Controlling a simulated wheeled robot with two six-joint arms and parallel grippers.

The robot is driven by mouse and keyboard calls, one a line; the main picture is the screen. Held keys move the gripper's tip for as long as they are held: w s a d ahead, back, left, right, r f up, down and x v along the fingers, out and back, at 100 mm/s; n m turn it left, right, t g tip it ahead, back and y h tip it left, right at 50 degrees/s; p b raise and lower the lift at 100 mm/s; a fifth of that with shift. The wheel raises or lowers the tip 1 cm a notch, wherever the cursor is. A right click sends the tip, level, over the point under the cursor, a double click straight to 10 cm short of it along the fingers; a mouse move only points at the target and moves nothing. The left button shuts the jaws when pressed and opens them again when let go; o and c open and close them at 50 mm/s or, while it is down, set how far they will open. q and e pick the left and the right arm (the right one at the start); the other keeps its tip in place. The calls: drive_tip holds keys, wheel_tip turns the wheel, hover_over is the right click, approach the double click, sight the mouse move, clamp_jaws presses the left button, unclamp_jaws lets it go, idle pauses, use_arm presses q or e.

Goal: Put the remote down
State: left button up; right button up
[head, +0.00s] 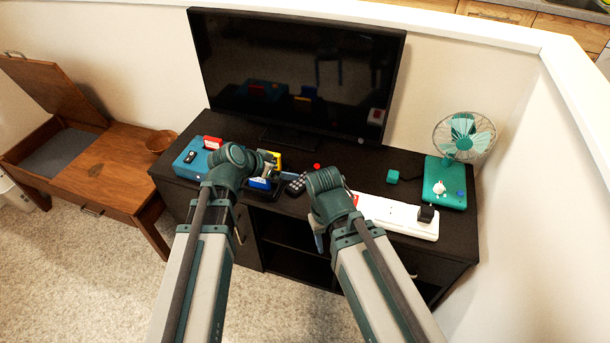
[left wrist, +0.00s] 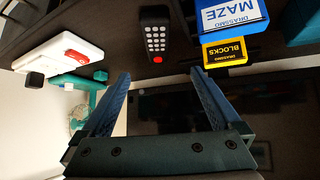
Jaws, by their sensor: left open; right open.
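A black remote (head: 295,185) with pale buttons lies on the dark cabinet top (head: 405,160), near its front edge. In the left wrist view the remote (left wrist: 154,32) lies past my fingertips, with a red button at its lower end. My left gripper (head: 280,172) is open over the cabinet beside the remote; the left wrist view shows its fingers (left wrist: 158,78) spread with nothing between them. My right gripper (head: 318,238) is open, seen partly below its wrist at the cabinet front, with no object visible in it.
A blue MAZE box (left wrist: 232,14) and yellow BLOCKS box (left wrist: 226,51) stand beside the remote. A white power strip (head: 395,216), a teal fan (head: 463,135) and a teal box (head: 190,165) are on the cabinet. A television (head: 290,75) stands behind.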

use_arm(q)
drive_tip(key=b, duration=0.6)
approach(306, 176)
drive_tip(key=shift+w+d+f+m, duration=0.2)
drive_tip(key=shift+w+d+f, duration=0.15)
drive_tip(key=shift+w+f, duration=0.25)
drive_tip(key=shift+w+d+f+m, duration=0.2)
drive_tip(key=shift+w+d+f, duration=0.1)
drive_tip(key=shift+w+f, duration=0.25)
drive_tip(key=shift+d, duration=0.1)
drive_tip(key=b+x, duration=0.4)
drive_tip(key=x, duration=0.1)
drive_tip(key=shift+d+f, duration=0.2)
drive_tip(key=shift+d, duration=0.05)
drive_tip(key=shift+s+r, duration=0.1)
clamp_jaws()
